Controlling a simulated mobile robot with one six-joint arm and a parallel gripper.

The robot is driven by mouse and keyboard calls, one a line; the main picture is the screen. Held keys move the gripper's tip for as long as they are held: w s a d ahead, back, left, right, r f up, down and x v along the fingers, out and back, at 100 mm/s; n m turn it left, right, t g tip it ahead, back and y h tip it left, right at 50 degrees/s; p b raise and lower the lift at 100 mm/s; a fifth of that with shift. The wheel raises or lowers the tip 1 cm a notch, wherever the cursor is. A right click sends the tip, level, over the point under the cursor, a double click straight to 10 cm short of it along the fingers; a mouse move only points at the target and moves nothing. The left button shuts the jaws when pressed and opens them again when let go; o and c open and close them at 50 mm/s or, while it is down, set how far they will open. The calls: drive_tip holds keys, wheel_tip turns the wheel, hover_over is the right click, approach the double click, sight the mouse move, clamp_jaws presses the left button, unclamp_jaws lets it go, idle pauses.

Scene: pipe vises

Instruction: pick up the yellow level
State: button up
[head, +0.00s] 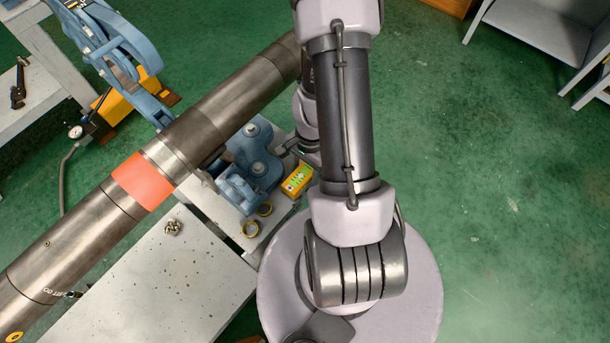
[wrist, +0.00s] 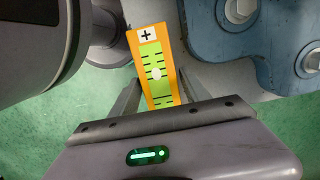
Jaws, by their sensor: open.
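The yellow level (head: 298,181) lies on the grey bench beside the blue vise base, close to my arm. In the wrist view the yellow level (wrist: 152,50) shows an orange-yellow frame, a green scale with a pale bubble, and a plus mark at its far end. My gripper (wrist: 160,88) is open, with one finger on each side of the level's near part. Its near end is hidden behind my gripper body. I cannot tell whether the fingers touch it.
The blue vise base (head: 254,158) stands left of the level, with its bolts close by in the wrist view. A long steel pipe (head: 222,103) with an orange band runs diagonally above. Green floor is free at right.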

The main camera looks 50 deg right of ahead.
drive_tip(key=shift+r, duration=0.1)
clamp_jaws()
